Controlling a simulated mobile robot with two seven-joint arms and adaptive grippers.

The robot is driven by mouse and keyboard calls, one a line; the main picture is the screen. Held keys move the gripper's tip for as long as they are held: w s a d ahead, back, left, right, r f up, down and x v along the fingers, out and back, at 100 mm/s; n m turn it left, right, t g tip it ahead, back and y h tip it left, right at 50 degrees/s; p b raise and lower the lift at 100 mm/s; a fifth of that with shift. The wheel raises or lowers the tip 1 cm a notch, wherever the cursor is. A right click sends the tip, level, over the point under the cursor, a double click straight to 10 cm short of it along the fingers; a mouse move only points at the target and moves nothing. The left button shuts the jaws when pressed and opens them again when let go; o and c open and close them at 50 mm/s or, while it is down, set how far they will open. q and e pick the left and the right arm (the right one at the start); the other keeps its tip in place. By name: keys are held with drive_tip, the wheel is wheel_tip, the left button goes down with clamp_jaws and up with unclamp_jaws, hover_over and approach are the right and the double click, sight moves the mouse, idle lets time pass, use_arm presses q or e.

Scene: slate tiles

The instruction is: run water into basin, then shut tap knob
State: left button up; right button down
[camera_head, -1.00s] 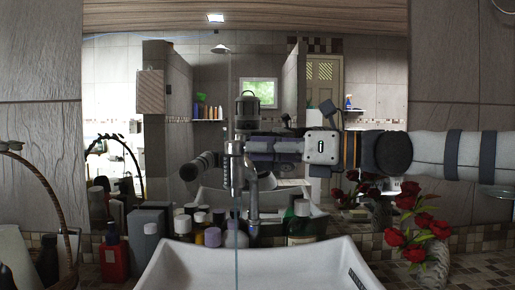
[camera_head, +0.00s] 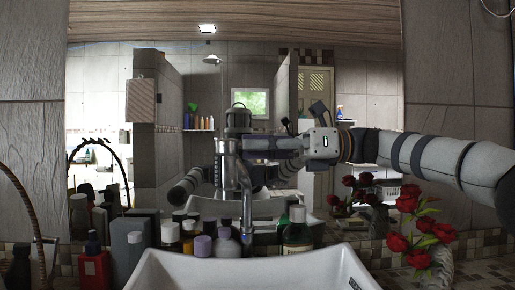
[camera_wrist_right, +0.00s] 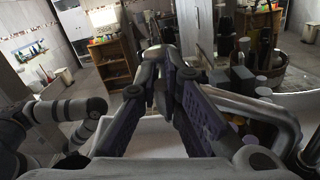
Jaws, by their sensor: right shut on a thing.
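The white basin (camera_head: 265,268) sits at the bottom of the head view, below the mirror. The metal tap (camera_head: 228,160) stands behind it, its lower pipe (camera_head: 246,212) reaching down toward the basin's back rim. No water stream shows below it. My right gripper (camera_head: 254,147) comes in from the right at the tap's upper part and is shut on the tap knob, which its fingers largely hide. In the right wrist view its dark fingers (camera_wrist_right: 160,88) close together over the pale basin; the knob is not clear there. My left gripper is not seen.
Several bottles (camera_head: 202,246) crowd the counter left of and behind the basin, with a red bottle (camera_head: 94,268) and a basket handle (camera_head: 30,215) farther left. A vase of red roses (camera_head: 424,228) stands close below my right arm. The mirror fills the back.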

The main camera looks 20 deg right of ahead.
drive_tip(key=shift+f, duration=0.1)
drive_tip(key=c, duration=1.8)
unclamp_jaws()
drive_tip(key=shift+c, duration=0.2)
drive_tip(key=shift+o, duration=0.7)
drive_tip(key=shift+s, duration=0.2)
drive_tip(key=shift+w, duration=0.1)
drive_tip(key=shift+w+a, duration=0.1)
drive_tip(key=shift+w, duration=0.2)
drive_tip(key=shift+s+d, duration=0.2)
drive_tip(key=s+d, duration=0.2)
drive_tip(key=d, duration=0.9)
drive_tip(key=shift+d, duration=0.25)
